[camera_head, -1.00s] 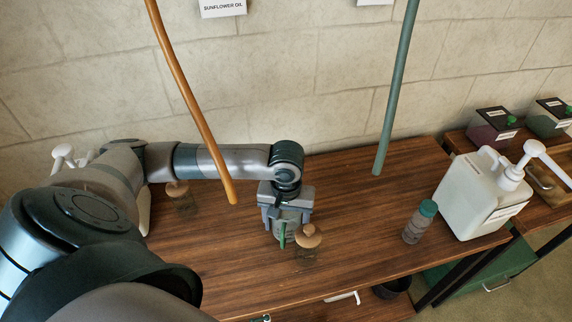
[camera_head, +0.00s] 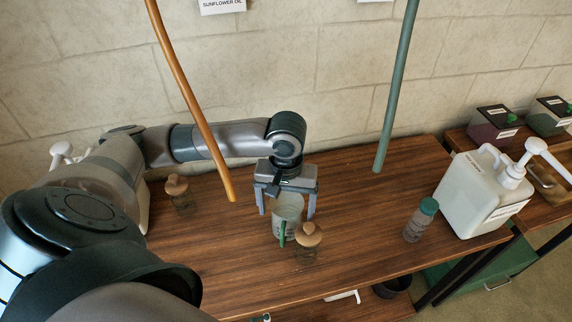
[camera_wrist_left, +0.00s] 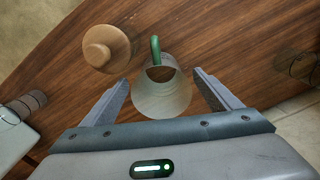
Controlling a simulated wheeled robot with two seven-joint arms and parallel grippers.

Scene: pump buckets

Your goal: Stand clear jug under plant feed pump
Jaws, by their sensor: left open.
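The clear jug (camera_head: 288,212) with a green handle (camera_head: 282,234) stands upright on the wooden table, and it also shows in the left wrist view (camera_wrist_left: 162,98). My left gripper (camera_head: 286,206) is open above it, with one finger on each side of its upper part. In the left wrist view the open fingers (camera_wrist_left: 161,82) show gaps to the jug. A white canister with a pump (camera_head: 480,194) stands at the table's right end; its label is too small to read. Another white pump head (camera_head: 62,152) is mostly hidden behind my left arm. My right gripper is not in view.
A cork-topped jar (camera_head: 308,240) stands close to the jug, and another (camera_head: 177,190) is farther left. A green-capped bottle (camera_head: 421,220) stands before the canister. An orange hose (camera_head: 190,100) and a green hose (camera_head: 397,85) hang over the table. The table between jug and bottle is clear.

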